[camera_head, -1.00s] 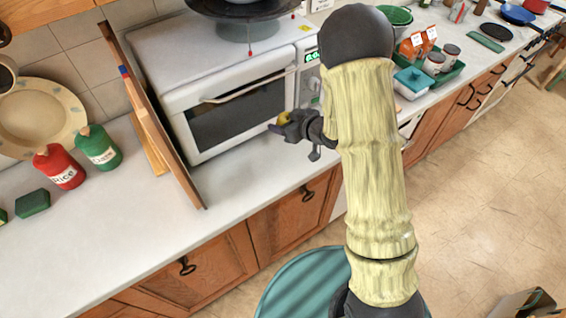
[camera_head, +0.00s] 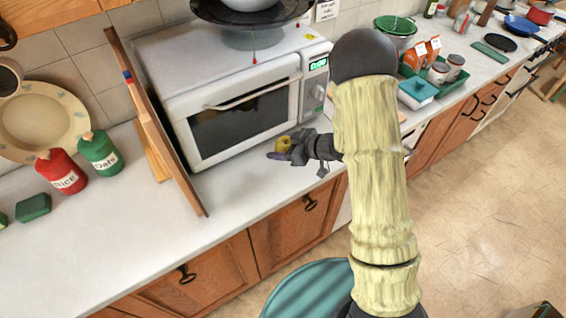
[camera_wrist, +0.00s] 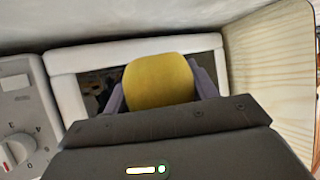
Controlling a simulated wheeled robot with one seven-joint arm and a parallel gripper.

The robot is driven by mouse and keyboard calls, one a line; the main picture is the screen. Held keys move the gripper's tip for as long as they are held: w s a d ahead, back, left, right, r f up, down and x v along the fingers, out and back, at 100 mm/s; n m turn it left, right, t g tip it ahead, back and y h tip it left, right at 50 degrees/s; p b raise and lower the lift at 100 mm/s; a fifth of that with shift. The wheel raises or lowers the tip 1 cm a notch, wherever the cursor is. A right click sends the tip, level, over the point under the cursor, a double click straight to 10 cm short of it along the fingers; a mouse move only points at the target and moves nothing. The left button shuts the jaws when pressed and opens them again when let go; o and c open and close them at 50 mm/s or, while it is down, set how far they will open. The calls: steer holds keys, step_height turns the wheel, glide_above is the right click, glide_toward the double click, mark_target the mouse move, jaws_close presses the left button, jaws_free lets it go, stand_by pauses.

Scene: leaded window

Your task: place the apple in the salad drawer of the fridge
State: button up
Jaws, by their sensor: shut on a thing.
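The yellow apple (camera_head: 283,145) is between the fingers of my gripper (camera_head: 279,151), just above the counter in front of the white microwave. In the wrist view the apple (camera_wrist: 160,82) fills the space between the two purple-grey fingers of my gripper (camera_wrist: 160,90), which is shut on it. The lower part of the apple is hidden by the gripper body there. No fridge or salad drawer can be made out in either view.
The microwave (camera_head: 180,70) stands behind my gripper, with a wooden board (camera_head: 150,115) leaning upright at its left. The counter (camera_head: 260,185) is clear in front. A red Rice jar (camera_head: 62,172) and a green Oats jar (camera_head: 100,152) stand at the left. Wooden cupboards (camera_head: 300,225) are below.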

steer(key=shift+f, duration=1.5)
steer(key=shift+f, duration=0.1)
steer(key=shift+f+p, duration=0.55)
steer(key=shift+f, duration=1.45)
steer(key=shift+f, duration=0.1)
steer(key=o, duration=1)
steer(key=shift+o, duration=0.3)
